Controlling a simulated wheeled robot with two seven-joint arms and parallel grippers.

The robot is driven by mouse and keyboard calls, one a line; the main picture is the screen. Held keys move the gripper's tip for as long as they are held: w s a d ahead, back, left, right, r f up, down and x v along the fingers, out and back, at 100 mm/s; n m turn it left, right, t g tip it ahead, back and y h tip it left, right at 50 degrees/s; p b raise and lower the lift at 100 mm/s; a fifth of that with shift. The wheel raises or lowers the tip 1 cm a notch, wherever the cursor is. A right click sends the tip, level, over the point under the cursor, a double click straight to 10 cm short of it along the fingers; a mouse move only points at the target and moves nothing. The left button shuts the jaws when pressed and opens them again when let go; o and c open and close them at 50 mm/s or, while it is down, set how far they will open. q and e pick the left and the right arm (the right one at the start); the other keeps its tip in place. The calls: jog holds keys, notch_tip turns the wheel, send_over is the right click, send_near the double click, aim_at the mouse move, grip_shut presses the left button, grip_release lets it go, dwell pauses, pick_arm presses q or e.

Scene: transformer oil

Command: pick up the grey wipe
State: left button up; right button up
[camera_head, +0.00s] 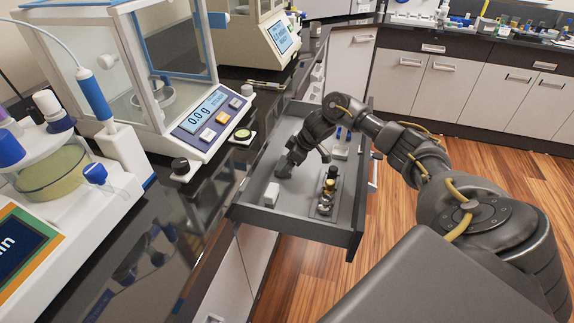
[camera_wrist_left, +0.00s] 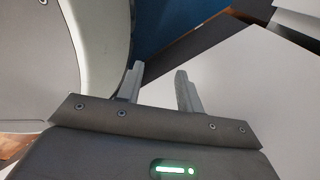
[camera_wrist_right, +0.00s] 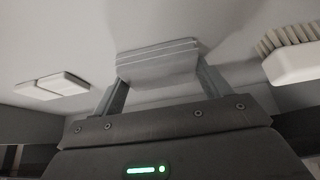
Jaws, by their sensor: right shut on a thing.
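The grey wipe (camera_wrist_right: 158,62) is a folded, layered cloth in the right wrist view. It lies between the fingers of my right gripper (camera_wrist_right: 160,78), which is shut on it. In the head view my right gripper (camera_head: 285,168) reaches down into the open drawer (camera_head: 300,227), and the wipe is hidden there. Whether the wipe still touches the drawer floor I cannot tell. My left gripper (camera_wrist_left: 159,72) shows only in its wrist view, with its fingers apart and nothing between them.
In the right wrist view a brush (camera_wrist_right: 295,62) lies to the right and a flat white piece (camera_wrist_right: 53,87) to the left. The drawer also holds a white block (camera_head: 271,194) and brass weights (camera_head: 327,190). A balance (camera_head: 205,125) stands on the dark counter (camera_head: 165,215).

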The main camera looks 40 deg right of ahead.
jog(key=shift+r, duration=0.6)
jog(key=s+d+r, duration=0.9)
jog(key=d+r, duration=0.1)
jog(key=r, duration=0.1)
jog(key=shift+d+r+b, duration=0.35)
jog(key=shift+r+b, duration=0.05)
